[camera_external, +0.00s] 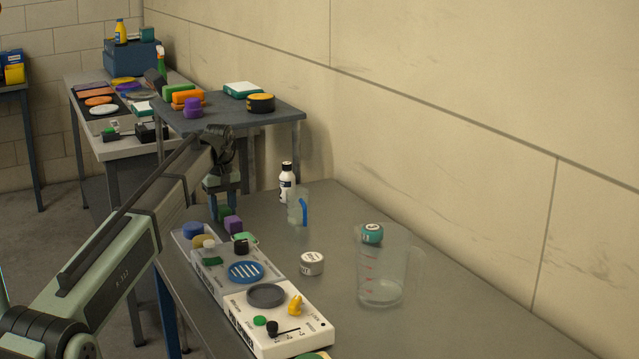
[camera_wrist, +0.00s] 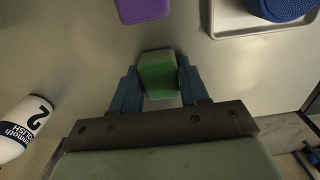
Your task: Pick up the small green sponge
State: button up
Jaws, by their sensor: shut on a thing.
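The small green sponge (camera_wrist: 158,75) sits between the two blue fingers of my gripper (camera_wrist: 159,88) in the wrist view. The fingers are shut on its sides. In the external view my gripper (camera_external: 223,195) points down at the far left end of the near table, and the green sponge (camera_external: 225,212) shows at its fingertips. I cannot tell whether the sponge touches the table. A purple block (camera_external: 233,225) stands close beside it and also shows in the wrist view (camera_wrist: 142,10), apart from the fingers.
A white control panel (camera_external: 318,327) with knobs lies along the table's left edge. A white bottle (camera_external: 287,183), a clear cup with a blue handle (camera_external: 296,207), a small white jar (camera_external: 312,263) and a clear jug (camera_external: 382,290) stand to the right.

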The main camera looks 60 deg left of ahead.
jog(key=shift+c, duration=1)
